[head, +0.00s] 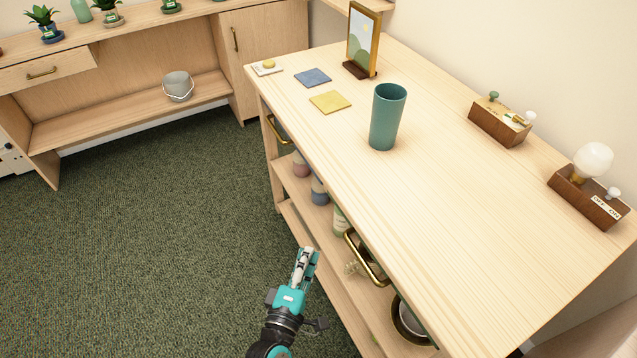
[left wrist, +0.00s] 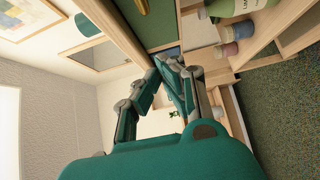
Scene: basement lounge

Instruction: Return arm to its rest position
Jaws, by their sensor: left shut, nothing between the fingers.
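My left gripper (head: 305,254) is shut and empty in the head view. It is over the green carpet, just left of the open shelves of the wooden cabinet (head: 470,215), apart from the brass handle (head: 367,260). In the left wrist view its teal fingers (left wrist: 166,62) meet at the tips with nothing between them. My right gripper is not in view.
A teal cup (head: 388,117), a yellow square (head: 330,102), a blue square (head: 312,77) and a picture frame (head: 362,42) stand or lie on the cabinet top. Two wooden switch boxes (head: 497,124) (head: 588,197) are along the wall. Open carpet (head: 150,230) lies to the left.

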